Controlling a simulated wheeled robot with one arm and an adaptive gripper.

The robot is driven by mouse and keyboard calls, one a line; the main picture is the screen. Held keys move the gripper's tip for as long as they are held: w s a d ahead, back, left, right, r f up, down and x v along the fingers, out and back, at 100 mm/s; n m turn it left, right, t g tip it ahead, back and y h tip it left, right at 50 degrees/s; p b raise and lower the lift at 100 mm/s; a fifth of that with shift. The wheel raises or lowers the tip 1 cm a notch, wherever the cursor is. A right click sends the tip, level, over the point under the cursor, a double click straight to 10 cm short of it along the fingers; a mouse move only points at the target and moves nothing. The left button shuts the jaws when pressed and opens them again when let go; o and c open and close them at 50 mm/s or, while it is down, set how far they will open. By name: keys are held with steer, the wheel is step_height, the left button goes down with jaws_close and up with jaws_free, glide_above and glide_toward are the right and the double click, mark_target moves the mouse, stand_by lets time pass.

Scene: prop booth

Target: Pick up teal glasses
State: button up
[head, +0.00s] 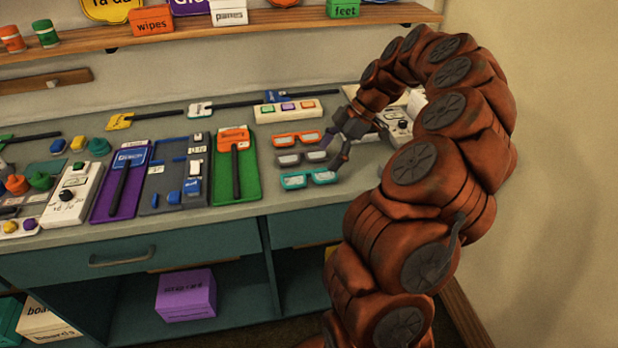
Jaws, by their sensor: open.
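The teal glasses (308,179) lie on the grey counter near its front edge, right of the green panel. Grey glasses (290,159) lie just behind them, and orange glasses (298,139) behind those, in a column. My gripper (327,155) is open, its fingers pointing left over the right ends of the glasses. One dark fingertip is close to the right end of the teal glasses; I cannot tell whether it touches. The other finger is near the right end of the orange and grey glasses. Nothing is seen held.
A green panel with a black stick (247,187) lies left of the glasses. A white box with coloured buttons (288,110) is behind them. A white device (397,123) stands behind my gripper. The counter's front edge (200,222) is close to the teal glasses.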

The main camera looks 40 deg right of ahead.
mark_target(311, 176)
steer(key=shift+d+f, duration=0.25)
steer(key=shift+d, duration=0.1)
steer(key=shift+f, duration=0.2)
steer(key=shift+w+p+x, duration=0.2)
steer(key=shift+p+x, duration=0.75)
steer(key=shift+x, duration=0.8)
steer(key=shift+w+p+x, duration=0.15)
steer(key=shift+p+x, duration=0.2)
steer(key=shift+x, duration=0.6)
steer(key=shift+w+p+x, duration=0.15)
steer(key=shift+p+x, duration=0.2)
steer(key=shift+x, duration=0.55)
steer(key=c, duration=1.2)
steer(key=shift+r, duration=0.1)
